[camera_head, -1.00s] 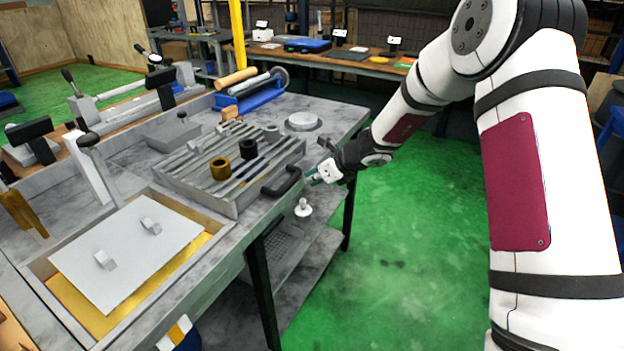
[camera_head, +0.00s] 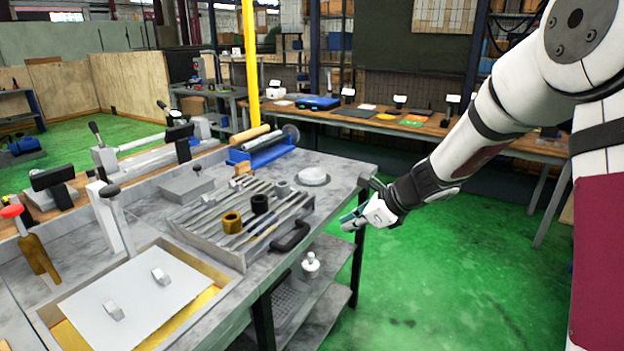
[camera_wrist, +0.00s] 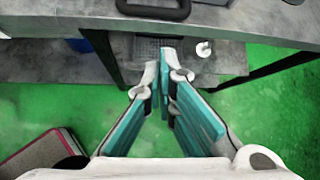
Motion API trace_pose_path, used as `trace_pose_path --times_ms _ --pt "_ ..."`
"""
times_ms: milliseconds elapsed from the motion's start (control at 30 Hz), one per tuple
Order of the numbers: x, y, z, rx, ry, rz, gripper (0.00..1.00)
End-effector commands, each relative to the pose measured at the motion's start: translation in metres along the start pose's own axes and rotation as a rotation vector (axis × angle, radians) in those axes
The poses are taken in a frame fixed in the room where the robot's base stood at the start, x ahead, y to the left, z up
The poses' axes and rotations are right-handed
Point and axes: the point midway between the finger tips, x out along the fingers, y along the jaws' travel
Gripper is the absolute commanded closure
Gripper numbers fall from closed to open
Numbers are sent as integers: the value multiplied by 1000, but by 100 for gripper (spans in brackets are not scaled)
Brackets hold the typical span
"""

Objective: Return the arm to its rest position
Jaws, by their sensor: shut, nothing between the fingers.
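My gripper (camera_head: 352,217) is at the right edge of the grey workbench (camera_head: 345,168), out over the green floor, in the head view. In the wrist view my gripper (camera_wrist: 168,72) points toward the bench's lower shelf, with its teal-padded fingers converged at the tips and nothing between them. My arm reaches in from the right side of the head view, with its upper links at the upper right. The black handle (camera_head: 290,236) on the bench's front edge lies left of my gripper, apart from it.
A slatted grey tray (camera_head: 190,222) holds a brass ring (camera_head: 232,222) and a black ring (camera_head: 260,203). A small white bottle-like object (camera_head: 311,264) stands on the lower shelf. The green floor (camera_head: 450,270) right of the bench is clear. A yellow post (camera_head: 250,60) stands behind.

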Motion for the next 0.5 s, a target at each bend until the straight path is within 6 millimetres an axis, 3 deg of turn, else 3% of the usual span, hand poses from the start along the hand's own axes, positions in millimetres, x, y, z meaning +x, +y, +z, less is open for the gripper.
trace_pose_path --times_ms 33,200,333,500 --pt "-17 13 13 -110 5 10 100" --pt "-74 65 36 -525 49 72 100" --pt "-115 106 40 -828 93 125 100" --pt "-168 155 30 -1207 162 202 100"
